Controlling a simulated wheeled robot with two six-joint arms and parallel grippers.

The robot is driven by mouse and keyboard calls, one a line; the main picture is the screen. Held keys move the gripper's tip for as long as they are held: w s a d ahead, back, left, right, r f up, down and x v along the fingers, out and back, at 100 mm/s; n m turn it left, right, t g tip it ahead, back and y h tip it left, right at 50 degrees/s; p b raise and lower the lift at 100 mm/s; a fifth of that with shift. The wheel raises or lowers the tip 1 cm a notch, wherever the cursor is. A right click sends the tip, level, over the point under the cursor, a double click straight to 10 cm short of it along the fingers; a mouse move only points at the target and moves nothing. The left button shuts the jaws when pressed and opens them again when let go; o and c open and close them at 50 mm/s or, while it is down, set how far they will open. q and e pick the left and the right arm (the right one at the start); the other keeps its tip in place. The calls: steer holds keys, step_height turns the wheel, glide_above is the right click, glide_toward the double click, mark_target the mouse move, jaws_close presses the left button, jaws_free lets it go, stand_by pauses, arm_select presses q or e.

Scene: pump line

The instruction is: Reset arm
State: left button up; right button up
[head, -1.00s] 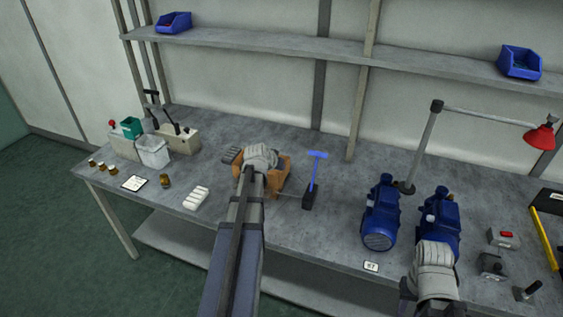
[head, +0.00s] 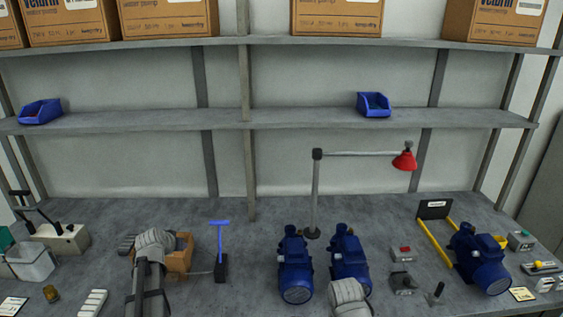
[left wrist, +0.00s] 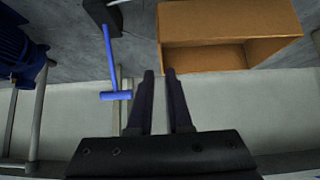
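My left gripper (left wrist: 160,75) has its two dark fingers a small gap apart, with nothing between them in the left wrist view. In the head view its grey wrist covers the fingers and part of an open cardboard box (head: 180,262) on the bench. The box also shows in the left wrist view (left wrist: 228,22), apart from the fingers, and its visible inside looks empty. My right gripper (head: 348,297) is at the bottom edge of the head view, in front of a blue pump (head: 347,255). Its fingers are hidden.
More blue pumps stand on the bench, one beside the right gripper (head: 294,265) and one between yellow rails (head: 480,262). A blue-handled tool (head: 220,250) stands right of the box. A red lamp (head: 404,160) hangs over the bench. Blue bins (head: 40,111) sit on the shelf.

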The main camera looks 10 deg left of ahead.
arm_select(q)
steer(key=s+d+f+m+g+h, duration=0.1)
steer(key=s+d+f+m+g, duration=0.1)
steer(key=d, duration=1)
steer(key=s+d+f+m+g+h, duration=0.1)
steer(key=s+d+f+g+h, duration=0.1)
steer(key=d, duration=1)
steer(key=s+d+f+m+g+y, duration=0.2)
steer(key=s+d+g, duration=0.3)
steer(key=s+d, duration=1.2)
steer(key=shift+d+m+y, duration=0.3)
steer(key=shift+d+m, duration=0.15)
steer(key=shift+m, duration=0.35)
